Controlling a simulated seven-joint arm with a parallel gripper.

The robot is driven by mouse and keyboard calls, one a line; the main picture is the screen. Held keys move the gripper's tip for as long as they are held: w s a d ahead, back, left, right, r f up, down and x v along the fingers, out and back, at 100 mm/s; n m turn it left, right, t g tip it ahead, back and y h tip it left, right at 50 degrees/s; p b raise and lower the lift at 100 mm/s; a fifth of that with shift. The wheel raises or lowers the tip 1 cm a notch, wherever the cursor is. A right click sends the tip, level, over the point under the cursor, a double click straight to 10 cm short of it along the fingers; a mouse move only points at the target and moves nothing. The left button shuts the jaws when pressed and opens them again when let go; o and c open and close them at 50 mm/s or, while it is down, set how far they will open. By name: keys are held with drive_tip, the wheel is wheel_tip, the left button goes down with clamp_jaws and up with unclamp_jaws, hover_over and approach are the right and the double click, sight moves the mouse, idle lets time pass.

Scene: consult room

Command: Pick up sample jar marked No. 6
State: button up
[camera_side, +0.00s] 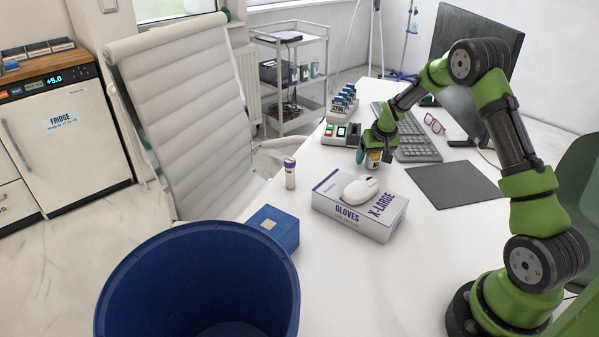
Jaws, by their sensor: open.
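A small jar (373,161) with a pale, yellowish label stands on the white table, behind the glove box. The number on it is too small to read. My gripper (374,154) points down at this jar with its jaws open, one finger at the jar's left and one at its right. The gripper hides the jar's top, and I cannot tell whether the fingers touch it. A white container with a purple band (290,173) stands upright left of the glove box; no number is legible on it.
A glove box (345,218) with a white mouse (361,189) on it lies in front of the jar. A device (342,133) and a rack of vials (341,104) stand behind left, a keyboard (418,150) at right. A blue box (276,226) and blue bin (125,285) are nearer.

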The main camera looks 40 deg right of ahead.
drive_tip(key=shift+f, duration=0.1)
drive_tip(key=c, duration=1)
drive_tip(key=shift+c, duration=0.2)
